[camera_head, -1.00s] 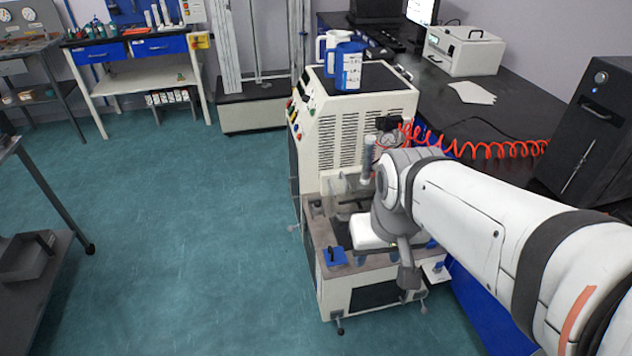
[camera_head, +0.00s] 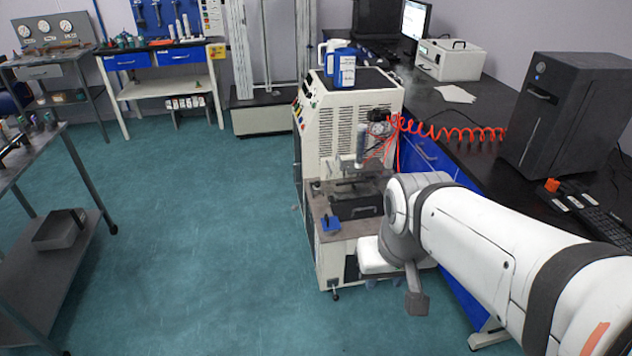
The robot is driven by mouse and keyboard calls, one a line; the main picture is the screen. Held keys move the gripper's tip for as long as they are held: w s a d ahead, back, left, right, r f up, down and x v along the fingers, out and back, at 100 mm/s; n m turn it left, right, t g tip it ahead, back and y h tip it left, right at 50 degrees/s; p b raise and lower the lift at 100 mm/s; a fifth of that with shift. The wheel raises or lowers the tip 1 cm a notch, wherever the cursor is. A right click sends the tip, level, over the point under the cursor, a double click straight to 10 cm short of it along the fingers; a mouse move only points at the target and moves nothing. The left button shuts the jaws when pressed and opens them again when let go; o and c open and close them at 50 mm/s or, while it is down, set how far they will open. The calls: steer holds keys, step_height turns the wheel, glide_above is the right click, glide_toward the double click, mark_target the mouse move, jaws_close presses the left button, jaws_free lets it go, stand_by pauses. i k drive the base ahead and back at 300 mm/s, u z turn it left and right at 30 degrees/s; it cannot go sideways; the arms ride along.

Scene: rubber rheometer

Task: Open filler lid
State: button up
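The cream rheometer machine (camera_head: 350,135) stands at centre, with vents on its face and a dark top. A blue jug (camera_head: 340,68) stands on that top. A grey cylinder (camera_head: 361,143) rises over the lower deck. A small blue piece (camera_head: 330,223) sits at the deck's front left. I cannot pick out a filler lid with certainty. My gripper (camera_head: 371,281) hangs in front of the machine's lower right, apart from the jug.
A red coiled hose (camera_head: 450,131) runs from the machine over the black bench (camera_head: 480,105) at right. A black tower (camera_head: 570,110) and a white box (camera_head: 450,59) stand on that bench. A grey cart (camera_head: 60,270) is at left. The green floor (camera_head: 190,230) between is clear.

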mark_target(331, 219)
steer(key=u, duration=0.55)
steer(key=i, duration=1.4)
steer(key=z, duration=0.55)
steer(key=i, duration=0.4)
steer(key=z, duration=0.4)
